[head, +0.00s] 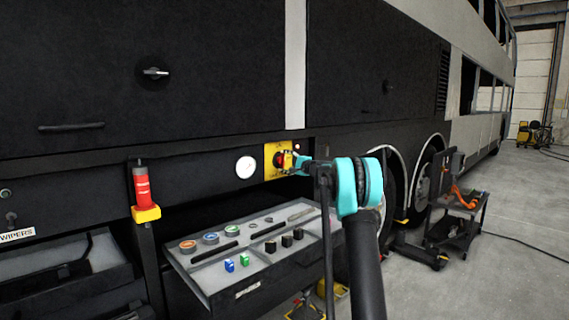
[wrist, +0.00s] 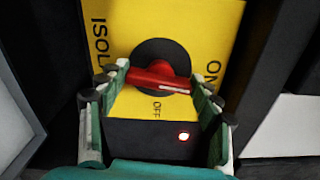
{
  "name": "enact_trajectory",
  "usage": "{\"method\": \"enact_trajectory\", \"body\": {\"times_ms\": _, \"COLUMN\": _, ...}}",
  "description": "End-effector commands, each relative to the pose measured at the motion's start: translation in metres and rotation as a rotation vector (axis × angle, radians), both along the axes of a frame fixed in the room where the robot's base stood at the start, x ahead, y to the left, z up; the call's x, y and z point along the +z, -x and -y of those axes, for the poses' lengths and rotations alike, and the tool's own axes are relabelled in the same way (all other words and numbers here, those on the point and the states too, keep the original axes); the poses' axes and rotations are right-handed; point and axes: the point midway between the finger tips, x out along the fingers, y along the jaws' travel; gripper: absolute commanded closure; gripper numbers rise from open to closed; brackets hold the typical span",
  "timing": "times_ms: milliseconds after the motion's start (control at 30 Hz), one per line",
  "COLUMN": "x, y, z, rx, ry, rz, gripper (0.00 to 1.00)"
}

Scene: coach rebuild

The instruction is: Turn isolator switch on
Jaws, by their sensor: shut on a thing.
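The isolator switch is a yellow plate (head: 270,171) on the dark bus side panel, with a red rotary handle (wrist: 160,76) on a round black hub. In the wrist view the yellow plate (wrist: 130,30) bears "ISOL…", "ON" at the right and "OFF" below the hub. The handle lies roughly crosswise, tilted a little, its white mark toward the right, between "OFF" and "ON". My gripper (wrist: 159,80) is shut on the handle, one finger at each end. In the head view my gripper (head: 297,162) partly covers the switch.
A white gauge (head: 246,167) is left of the switch. A cart (head: 460,205) is at right.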

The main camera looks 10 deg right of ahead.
Motion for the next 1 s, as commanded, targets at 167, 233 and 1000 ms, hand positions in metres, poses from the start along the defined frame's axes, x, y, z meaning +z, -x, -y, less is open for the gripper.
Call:
{"method": "enact_trajectory", "body": {"times_ms": 167, "x": -0.0012, "y": 0.0004, "z": -0.0003, "rx": 0.001, "ry": 0.073, "rz": 0.052, "gripper": 0.65}}
{"method": "enact_trajectory", "body": {"times_ms": 233, "x": -0.0013, "y": 0.0005, "z": -0.0003, "rx": 0.001, "ry": 0.094, "rz": 0.067, "gripper": 0.65}}
{"method": "enact_trajectory", "body": {"times_ms": 1000, "x": -0.0018, "y": 0.0006, "z": -0.0004, "rx": 0.002, "ry": 0.136, "rz": 0.097, "gripper": 0.22}}
